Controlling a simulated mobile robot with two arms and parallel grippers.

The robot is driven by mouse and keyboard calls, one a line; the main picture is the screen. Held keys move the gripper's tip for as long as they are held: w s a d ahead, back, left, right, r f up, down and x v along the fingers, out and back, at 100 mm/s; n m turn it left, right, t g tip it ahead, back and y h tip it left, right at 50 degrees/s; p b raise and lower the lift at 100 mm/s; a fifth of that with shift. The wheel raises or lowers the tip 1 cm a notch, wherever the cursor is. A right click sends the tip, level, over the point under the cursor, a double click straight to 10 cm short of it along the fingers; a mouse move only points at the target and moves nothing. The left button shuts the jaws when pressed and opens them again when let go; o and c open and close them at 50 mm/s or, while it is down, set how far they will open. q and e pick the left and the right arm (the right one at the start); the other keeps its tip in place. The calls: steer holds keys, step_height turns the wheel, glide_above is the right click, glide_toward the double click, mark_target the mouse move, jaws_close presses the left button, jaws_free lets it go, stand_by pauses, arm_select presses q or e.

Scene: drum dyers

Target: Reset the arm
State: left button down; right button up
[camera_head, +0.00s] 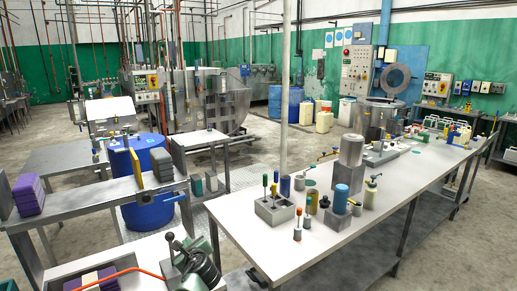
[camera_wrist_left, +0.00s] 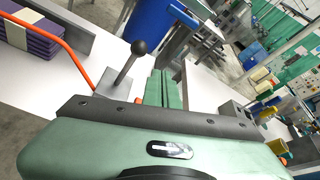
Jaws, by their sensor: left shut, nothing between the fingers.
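My left gripper (camera_head: 192,258) is low in the head view, above the near white worktop. In the left wrist view its two green fingers (camera_wrist_left: 162,80) lie side by side, shut with nothing between them. A lever with a black ball knob (camera_head: 170,237) stands close beside the gripper; it also shows in the left wrist view (camera_wrist_left: 139,47), just left of the fingers. I cannot tell whether the gripper touches it. My right gripper is not in view.
An orange hose (camera_head: 122,271) runs over the near worktop beside purple stacked pieces (camera_head: 98,279). A grey shelf (camera_head: 80,198) carries more stacks. A blue drum (camera_head: 140,215) stands behind. The long white table (camera_head: 260,245) at right holds bottles and tools. Its near-left end is clear.

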arm_select(q)
steer(key=s+f+n+g+h+b, duration=0.1)
steer(key=s+f+n+g+b, duration=0.15)
steer(key=s+f, duration=0.85)
steer(key=s+f+n+g+h+b, duration=0.1)
steer(key=s+f+n+h, duration=0.2)
steer(key=f, duration=1.3)
steer(key=s+f+n+g+b, duration=0.25)
steer(key=s+f, duration=0.65)
steer(key=f, duration=0.5)
steer(key=s+f+n+g+h+b, duration=0.1)
steer(key=s+f+n+g, duration=0.15)
steer(key=s+f, duration=0.65)
steer(key=s+f+n+g+b, duration=0.15)
steer(key=s+f+n, duration=0.35)
steer(key=s, duration=0.7)
steer(key=s+f+n+g+b, duration=0.1)
steer(key=s+f+n, duration=0.3)
steer(key=s, duration=0.9)
steer(key=s+f+n+h+b, duration=0.1)
steer(key=s+f+n, duration=0.3)
steer(key=s, duration=0.9)
steer(key=shift+s+a+f+g+b, duration=0.3)
steer(key=shift+f+g+b, duration=0.1)
steer(key=shift+f+b, duration=0.5)
